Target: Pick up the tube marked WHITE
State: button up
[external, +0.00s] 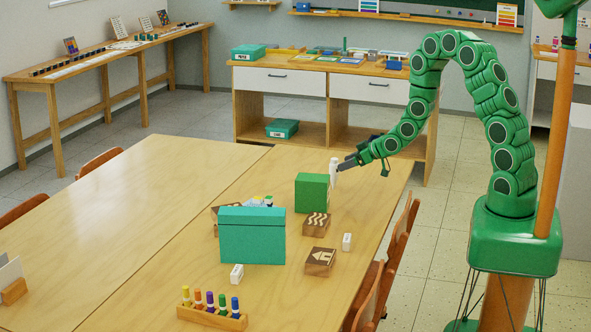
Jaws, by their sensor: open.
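A slim white tube (334,174) stands upright near the far right edge of the table, just right of a green block. I cannot read any marking on it. My gripper (345,164) comes in from the right, tilted slightly down, with its fingertips at the upper part of this tube. It is open; I cannot tell whether the fingers are around the tube or beside it. More small pale tubes (256,200) show their tops behind the teal box, which hides their lower parts.
The teal box (252,236), green block (311,193), stamped wooden blocks (320,261), small white blocks (236,274) and a rack of coloured tubes (212,317) crowd the right table half. The left table half (130,210) is mostly clear. Chairs (398,240) line the right edge.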

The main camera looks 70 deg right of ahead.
aim_at(334, 171)
jog(key=shift+m+t, duration=0.3)
jog(key=shift+t, duration=0.6)
jog(key=shift+w+d+f, duration=0.65)
jog(key=shift+w+f, duration=0.05)
jog(key=shift+w, duration=0.1)
jog(key=shift+w+d+f, duration=0.6)
jog(key=shift+w+f, duration=0.05)
jog(key=shift+w, duration=0.15)
jog(key=shift+x, duration=2.5)
jog(key=shift+d+f, duration=0.15)
jog(key=shift+d, duration=0.05)
jog(key=c, duration=1.1)
